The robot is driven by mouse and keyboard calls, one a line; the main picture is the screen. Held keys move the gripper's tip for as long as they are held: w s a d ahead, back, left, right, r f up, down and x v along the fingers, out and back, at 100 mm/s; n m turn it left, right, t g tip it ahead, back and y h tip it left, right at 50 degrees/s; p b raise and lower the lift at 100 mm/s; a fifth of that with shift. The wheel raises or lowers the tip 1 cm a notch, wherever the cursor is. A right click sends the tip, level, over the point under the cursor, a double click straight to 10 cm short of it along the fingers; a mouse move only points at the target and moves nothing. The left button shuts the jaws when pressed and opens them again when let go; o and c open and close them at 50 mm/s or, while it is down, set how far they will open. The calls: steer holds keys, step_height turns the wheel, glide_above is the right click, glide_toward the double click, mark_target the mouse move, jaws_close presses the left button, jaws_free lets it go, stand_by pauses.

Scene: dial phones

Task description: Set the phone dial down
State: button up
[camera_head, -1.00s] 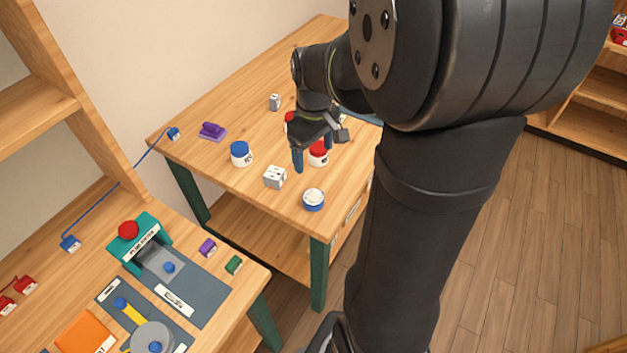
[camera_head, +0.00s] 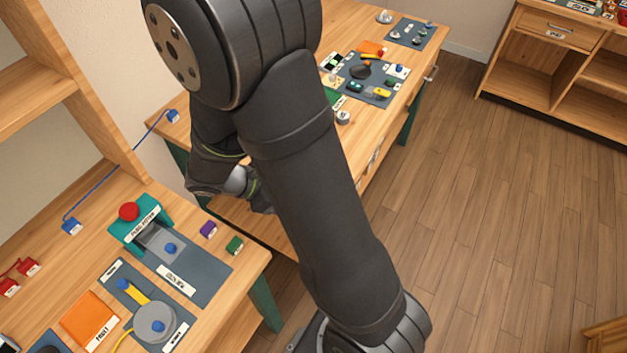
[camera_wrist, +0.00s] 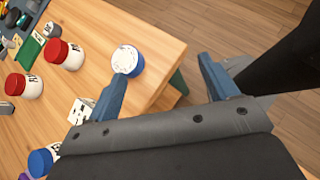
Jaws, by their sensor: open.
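A round white-topped piece with a blue base (camera_wrist: 127,61), which looks like the phone dial, sits on the wooden table near its corner in the wrist view. Its top has small marks that I cannot read. My gripper (camera_wrist: 163,68) is open, with nothing between its two blue fingers. The left finger's tip is close to the dial's lower edge in the picture; I cannot tell whether they touch. The right finger is over the floor beyond the table edge. In the head view my arm hides the dial and my fingers.
In the wrist view a white cube (camera_wrist: 80,110), red-lidded jars (camera_wrist: 63,55) and a blue-lidded jar (camera_wrist: 43,161) stand left of the dial. In the head view the near bench holds a teal box with a red button (camera_head: 129,211) and an orange sheet (camera_head: 88,320).

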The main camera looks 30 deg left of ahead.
steer(key=s+a+f+n+t+y, duration=0.1)
steer(key=s+a+n+t+y, duration=0.25)
steer(key=n+t, duration=0.3)
steer(key=shift+n+g, duration=0.25)
steer(key=shift+g, duration=0.1)
steer(key=x, duration=1.6)
steer(key=shift+w+f, duration=0.15)
steer(key=shift+f, duration=0.3)
steer(key=shift+c, duration=0.2)
steer(key=c, duration=1.2)
steer(key=shift+r, duration=0.1)
